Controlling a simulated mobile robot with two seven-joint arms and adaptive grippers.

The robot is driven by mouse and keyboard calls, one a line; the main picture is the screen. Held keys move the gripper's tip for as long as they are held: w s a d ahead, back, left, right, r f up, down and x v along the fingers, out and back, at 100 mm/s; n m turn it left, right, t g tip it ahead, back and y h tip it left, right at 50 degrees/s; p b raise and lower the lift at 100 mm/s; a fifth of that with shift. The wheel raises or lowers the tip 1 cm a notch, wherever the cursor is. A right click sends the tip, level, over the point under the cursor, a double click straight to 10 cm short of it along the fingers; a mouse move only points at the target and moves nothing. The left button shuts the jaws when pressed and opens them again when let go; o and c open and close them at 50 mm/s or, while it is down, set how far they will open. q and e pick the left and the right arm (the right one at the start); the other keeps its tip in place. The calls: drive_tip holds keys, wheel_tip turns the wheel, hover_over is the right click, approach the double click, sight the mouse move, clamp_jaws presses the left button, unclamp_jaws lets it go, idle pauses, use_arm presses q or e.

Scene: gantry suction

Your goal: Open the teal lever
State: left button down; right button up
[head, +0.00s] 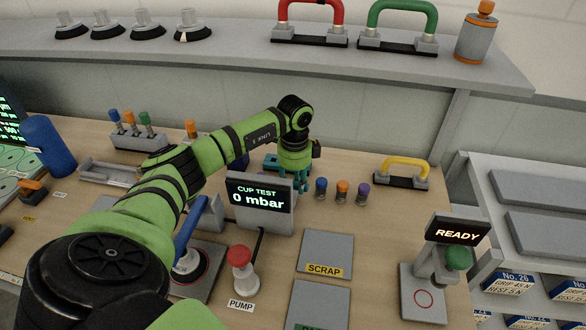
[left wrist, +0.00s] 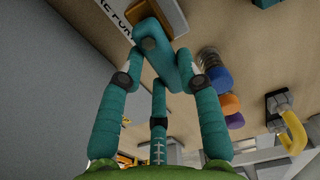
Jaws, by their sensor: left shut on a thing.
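The teal lever (left wrist: 152,38) shows in the left wrist view, between my teal fingers, running from the upper left toward the middle. In the head view a teal part (head: 272,162) shows just left of my left gripper, behind the cup test display; I cannot tell how far the lever is turned. My left gripper (head: 296,182) points down there, its fingertips partly hidden by the display. In the left wrist view its fingers (left wrist: 158,72) are closed around the lever. My right gripper is not in view.
The "0 mbar" display (head: 260,200) stands right in front of the gripper. Several small coloured cylinders (head: 342,190) and a yellow handle (head: 403,172) stand to its right. A red PUMP button (head: 240,257) and a SCRAP plate (head: 325,250) are nearer. A shelf (head: 240,50) runs above.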

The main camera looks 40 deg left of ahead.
use_arm(q)
drive_tip(key=shift+w+a+n, duration=0.1)
drive_tip(key=shift+w+n, duration=0.1)
drive_tip(key=shift+n, duration=0.4)
drive_tip(key=c, duration=0.8)
unclamp_jaws()
drive_tip(key=shift+r, duration=0.1)
drive_tip(key=shift+c, duration=0.2)
